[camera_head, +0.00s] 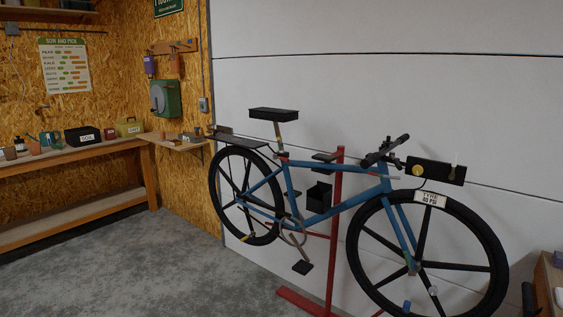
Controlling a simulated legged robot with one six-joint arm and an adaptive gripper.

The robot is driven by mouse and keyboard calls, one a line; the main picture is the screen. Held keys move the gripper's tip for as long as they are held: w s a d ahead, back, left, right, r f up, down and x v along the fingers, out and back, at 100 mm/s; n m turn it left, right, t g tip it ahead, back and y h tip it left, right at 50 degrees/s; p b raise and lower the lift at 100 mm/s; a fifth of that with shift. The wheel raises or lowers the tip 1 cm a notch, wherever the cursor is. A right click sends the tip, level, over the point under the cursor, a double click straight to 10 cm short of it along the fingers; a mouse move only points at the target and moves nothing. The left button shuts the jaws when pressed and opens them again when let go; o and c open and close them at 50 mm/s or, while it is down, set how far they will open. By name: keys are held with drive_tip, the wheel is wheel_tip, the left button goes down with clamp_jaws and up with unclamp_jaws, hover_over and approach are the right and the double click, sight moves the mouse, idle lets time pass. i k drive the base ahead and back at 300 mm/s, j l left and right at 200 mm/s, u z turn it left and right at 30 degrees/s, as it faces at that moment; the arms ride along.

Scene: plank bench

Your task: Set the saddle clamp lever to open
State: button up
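A blue bicycle (335,208) hangs upright on a red stand, side-on in the head view. Its black saddle (274,114) sits on a tan seat post (278,134). A small reddish part (283,155) shows at the foot of the post, where it enters the frame; this looks like the saddle clamp. It is too small to tell the lever's position. My gripper does not show in this view.
The red stand (336,200) rises behind the frame, with its feet on the grey floor. A dark box (319,195) sits by the stand. A wooden bench (80,151) runs along the left wall. Another wooden surface (548,285) is at the right edge. Floor at the front left is clear.

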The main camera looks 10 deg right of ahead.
sight(276, 157)
drive_tip(key=i+j, duration=0.1)
drive_tip(key=i, duration=0.35)
drive_tip(key=i+j+z, duration=0.1)
drive_tip(key=i, duration=0.35)
drive_tip(key=i+j+z, duration=0.1)
drive_tip(key=i, duration=0.4)
drive_tip(key=i+j, duration=0.2)
drive_tip(key=i, duration=0.25)
drive_tip(key=i+j+z, duration=0.1)
drive_tip(key=i, duration=0.35)
drive_tip(key=j, duration=0.1)
